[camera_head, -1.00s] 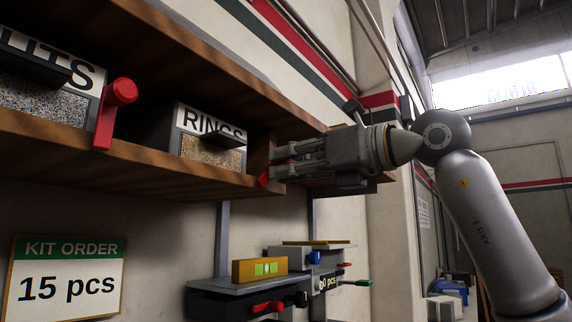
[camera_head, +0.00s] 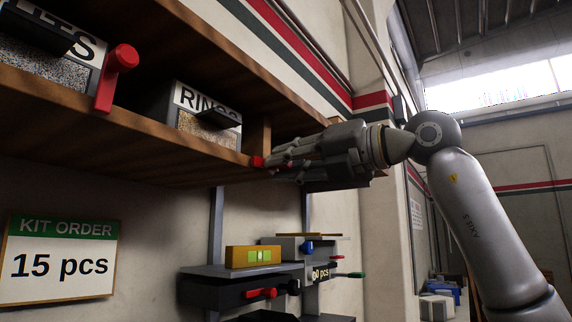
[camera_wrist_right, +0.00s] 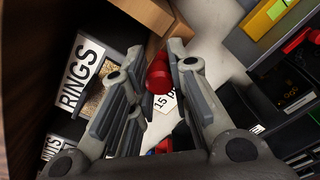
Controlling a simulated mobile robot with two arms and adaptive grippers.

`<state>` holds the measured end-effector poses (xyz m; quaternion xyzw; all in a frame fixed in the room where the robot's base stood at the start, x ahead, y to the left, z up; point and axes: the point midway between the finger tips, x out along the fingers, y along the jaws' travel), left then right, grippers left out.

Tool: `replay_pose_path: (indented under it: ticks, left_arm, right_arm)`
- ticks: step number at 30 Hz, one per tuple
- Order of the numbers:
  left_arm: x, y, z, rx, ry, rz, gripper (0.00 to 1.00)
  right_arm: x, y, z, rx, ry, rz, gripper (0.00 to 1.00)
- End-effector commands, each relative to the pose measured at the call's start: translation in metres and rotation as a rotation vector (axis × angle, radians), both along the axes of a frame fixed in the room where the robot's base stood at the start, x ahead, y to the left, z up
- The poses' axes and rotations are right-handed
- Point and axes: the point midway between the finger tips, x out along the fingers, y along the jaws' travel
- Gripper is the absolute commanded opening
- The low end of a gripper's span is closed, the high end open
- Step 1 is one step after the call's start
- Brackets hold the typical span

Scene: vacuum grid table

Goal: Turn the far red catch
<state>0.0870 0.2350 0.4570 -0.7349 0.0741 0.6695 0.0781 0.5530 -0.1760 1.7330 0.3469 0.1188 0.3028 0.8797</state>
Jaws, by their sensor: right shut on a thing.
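The far red catch (camera_head: 258,162) shows as a small red end at the shelf's front edge, just right of the RINGS bin. The rest of it is hidden behind my fingers. My right gripper (camera_head: 272,167) reaches in from the right and is shut on this catch. In the right wrist view, the red knob of the catch (camera_wrist_right: 158,72) sits between the fingertips (camera_wrist_right: 162,62). The near red catch (camera_head: 115,80) hangs upright at the shelf edge between the two bins, with its round knob at the top. My left gripper is not in view.
The RINGS bin (camera_head: 185,128) and another labelled bin (camera_head: 45,68) stand on the wooden shelf (camera_head: 160,138). Below are a KIT ORDER sign (camera_head: 60,285) and a scale-like station with a yellow level (camera_head: 253,257). Open space lies between the sign and station.

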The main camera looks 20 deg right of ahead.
Motion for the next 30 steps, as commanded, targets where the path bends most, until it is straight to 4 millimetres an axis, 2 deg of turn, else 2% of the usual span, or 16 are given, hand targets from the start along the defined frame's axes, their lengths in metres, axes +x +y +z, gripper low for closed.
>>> replay_pose_path:
  ticks: [19, 20, 24, 25, 30]
  left_arm:
    - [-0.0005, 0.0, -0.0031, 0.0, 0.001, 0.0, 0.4]
    - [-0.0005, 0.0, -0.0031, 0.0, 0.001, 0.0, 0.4]
    - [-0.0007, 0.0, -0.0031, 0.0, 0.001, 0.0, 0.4]
    - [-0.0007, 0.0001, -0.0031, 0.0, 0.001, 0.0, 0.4]
    - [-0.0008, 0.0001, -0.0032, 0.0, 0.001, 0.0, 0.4]
  right_arm:
    - [0.0004, -0.001, -0.0018, 0.041, 0.031, -0.002, 0.0]
    - [0.0004, -0.001, -0.0018, 0.041, 0.031, -0.002, 0.2]
    - [0.0004, -0.0007, -0.002, 0.039, 0.031, -0.001, 0.39]
    - [0.0004, -0.0007, -0.0021, 0.039, 0.031, -0.001, 0.42]
    - [0.0004, -0.0003, -0.0024, 0.038, 0.031, -0.001, 0.42]
